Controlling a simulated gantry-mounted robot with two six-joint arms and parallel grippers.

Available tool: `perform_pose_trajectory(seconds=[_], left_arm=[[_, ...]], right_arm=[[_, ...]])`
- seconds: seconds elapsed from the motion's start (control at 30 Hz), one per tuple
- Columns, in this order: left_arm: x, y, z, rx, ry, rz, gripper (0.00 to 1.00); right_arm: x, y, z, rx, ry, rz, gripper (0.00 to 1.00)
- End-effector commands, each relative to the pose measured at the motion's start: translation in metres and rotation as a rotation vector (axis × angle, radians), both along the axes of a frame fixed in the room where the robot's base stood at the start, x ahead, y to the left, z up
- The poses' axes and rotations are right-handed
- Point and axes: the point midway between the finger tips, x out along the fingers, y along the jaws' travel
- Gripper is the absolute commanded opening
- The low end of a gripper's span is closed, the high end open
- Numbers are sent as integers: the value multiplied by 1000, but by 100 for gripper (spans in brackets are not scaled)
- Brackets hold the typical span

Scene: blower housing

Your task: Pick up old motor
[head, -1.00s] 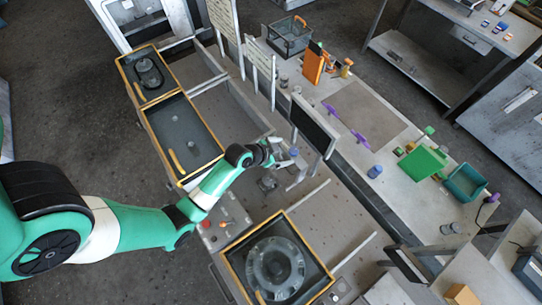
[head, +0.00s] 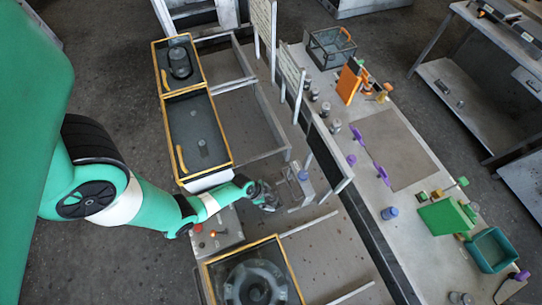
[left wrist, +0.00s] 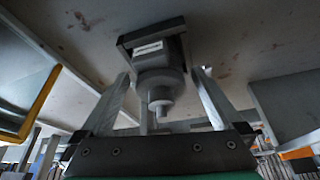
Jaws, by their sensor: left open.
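A grey motor with a stepped round body and a narrow shaft (left wrist: 160,85) sits on a dark square base in the left wrist view. My left gripper (left wrist: 162,76) is open, with one finger on each side of the motor; I cannot tell whether either finger touches it. My right gripper is not in view.
Yellow-framed trays stand to the left (head: 213,135) and at the front (head: 293,270). A dark round part sits in the far tray (head: 181,62). A grey stand (head: 303,185) is close right of my gripper. A blue cylinder (head: 389,213) and green block (head: 445,216) lie on the right bench.

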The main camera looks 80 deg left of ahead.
Motion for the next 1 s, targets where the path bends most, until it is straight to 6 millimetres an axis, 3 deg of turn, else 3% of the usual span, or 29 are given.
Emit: perform_pose_trajectory(seconds=[0.1, 0.33, 0.9, 1.0], left_arm=[[5, -1, -15, 0, 1, -1, 100], [7, 0, -15, 1, -1, 0, 100], [6, 0, -14, 0, 0, 0, 0], [7, 0, -14, 1, -2, -1, 0]], right_arm=[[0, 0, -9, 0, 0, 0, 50], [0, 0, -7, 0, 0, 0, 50], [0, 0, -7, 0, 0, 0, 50], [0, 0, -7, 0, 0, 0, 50]])
